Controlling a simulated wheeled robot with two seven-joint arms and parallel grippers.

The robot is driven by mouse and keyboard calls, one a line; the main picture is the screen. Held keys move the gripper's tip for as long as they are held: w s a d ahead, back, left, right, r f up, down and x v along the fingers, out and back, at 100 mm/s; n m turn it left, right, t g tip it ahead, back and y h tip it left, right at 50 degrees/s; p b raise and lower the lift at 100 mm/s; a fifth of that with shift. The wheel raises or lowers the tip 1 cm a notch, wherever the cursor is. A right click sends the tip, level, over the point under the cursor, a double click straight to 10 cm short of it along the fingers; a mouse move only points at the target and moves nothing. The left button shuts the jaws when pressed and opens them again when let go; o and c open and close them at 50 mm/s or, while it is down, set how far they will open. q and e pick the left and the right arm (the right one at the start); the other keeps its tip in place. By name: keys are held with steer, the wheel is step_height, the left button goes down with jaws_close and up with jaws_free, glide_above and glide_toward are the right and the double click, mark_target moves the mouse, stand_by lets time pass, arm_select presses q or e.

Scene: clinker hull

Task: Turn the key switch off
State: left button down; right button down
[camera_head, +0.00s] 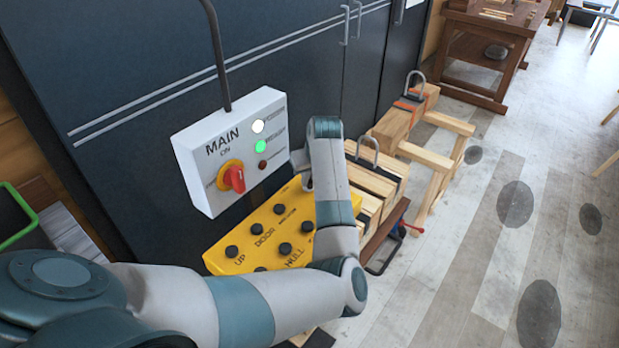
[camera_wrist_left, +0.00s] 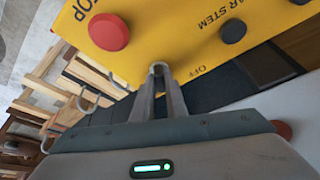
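In the left wrist view the yellow panel (camera_wrist_left: 165,28) shows a red button (camera_wrist_left: 108,32) and the word OFF. My left gripper (camera_wrist_left: 160,72) has its fingertips close together at the panel, beside OFF, around or against a small rounded grey piece. This may be the key switch; the fingers hide most of it, and I cannot tell its angle or whether they grip it. In the head view my left arm hides the panel's right part. My right gripper is out of view.
A white MAIN box (camera_head: 230,150) with a red rotary knob (camera_head: 234,179) and a lit green lamp (camera_head: 260,146) hangs above the panel. Clamped wooden beams (camera_head: 375,183) stand close on the right, before a dark cabinet (camera_head: 300,70). The floor (camera_head: 470,260) at right is free.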

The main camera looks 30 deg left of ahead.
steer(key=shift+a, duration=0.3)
arm_select(q)
steer(key=shift+w+n, duration=0.1)
steer(key=shift+n, duration=0.5)
steer(key=shift+d+n+g, duration=0.1)
steer(key=shift+n+g, duration=0.3)
steer(key=shift+n, duration=0.2)
steer(key=n+b, duration=0.1)
steer(key=n+g, duration=0.1)
steer(key=n, duration=0.1)
steer(key=shift+w+f+y+b, duration=0.1)
steer(key=shift+w+y+b, duration=0.1)
steer(key=shift+y+b, duration=0.2)
steer(key=n+b, duration=0.1)
steer(key=n, duration=0.1)
steer(key=n+g+b, duration=0.1)
steer(key=n, duration=0.1)
steer(key=n+g+b, duration=0.1)
steer(key=b, duration=0.1)
steer(key=shift+w+n, duration=0.25)
steer(key=shift+n, duration=0.15)
steer(key=shift+n+g+b, duration=0.3)
steer(key=shift+n+b, duration=0.1)
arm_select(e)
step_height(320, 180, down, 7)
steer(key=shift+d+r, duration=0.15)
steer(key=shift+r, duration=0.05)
